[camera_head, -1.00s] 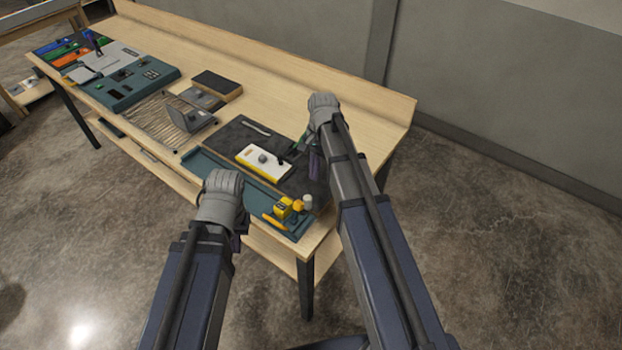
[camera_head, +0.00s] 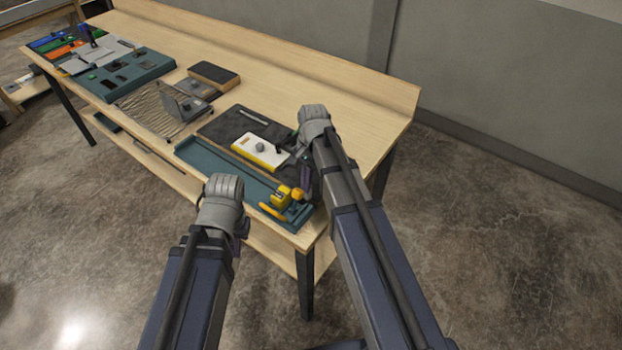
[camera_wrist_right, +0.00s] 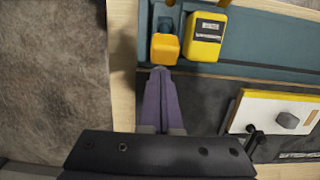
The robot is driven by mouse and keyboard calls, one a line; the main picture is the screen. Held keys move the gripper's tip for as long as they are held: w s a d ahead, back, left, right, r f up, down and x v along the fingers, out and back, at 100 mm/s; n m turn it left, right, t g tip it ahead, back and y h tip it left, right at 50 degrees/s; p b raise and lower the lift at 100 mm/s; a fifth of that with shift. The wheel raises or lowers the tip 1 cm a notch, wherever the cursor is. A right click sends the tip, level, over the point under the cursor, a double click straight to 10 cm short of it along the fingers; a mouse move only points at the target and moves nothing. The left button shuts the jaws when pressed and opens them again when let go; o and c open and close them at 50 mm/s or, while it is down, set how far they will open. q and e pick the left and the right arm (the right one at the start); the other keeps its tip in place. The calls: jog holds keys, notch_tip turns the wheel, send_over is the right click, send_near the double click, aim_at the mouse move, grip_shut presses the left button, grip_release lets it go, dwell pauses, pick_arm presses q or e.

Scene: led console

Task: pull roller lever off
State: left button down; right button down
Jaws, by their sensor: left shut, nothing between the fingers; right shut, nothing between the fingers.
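A yellow unit with a dark label (camera_wrist_right: 207,35) stands on the teal tray at the front right of the bench; it also shows in the head view (camera_head: 284,197). Beside it is an orange-yellow block (camera_wrist_right: 165,49), perhaps part of the roller lever; I cannot tell for sure. My right gripper (camera_wrist_right: 160,73) is shut and empty, its purple fingertips right at the block's near edge; touching cannot be told. In the head view my right gripper (camera_head: 305,180) is partly hidden by its wrist. My left gripper (camera_head: 243,228) is shut, empty, in front of the bench edge, mostly hidden.
A white and yellow panel (camera_head: 260,151) with a grey knob and a black lever lies on a dark mat (camera_head: 222,127) behind the teal tray (camera_head: 215,161). A grey bracket stands further left. The bench's back right is clear.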

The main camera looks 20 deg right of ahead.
jog(key=shift+s+a+r, duration=0.3)
jog(key=shift+s+a, duration=0.05)
jog(key=shift+a, duration=0.05)
pick_arm(q)
jog(key=shift+r, duration=0.3)
pick_arm(e)
jog(key=shift+f, duration=0.1)
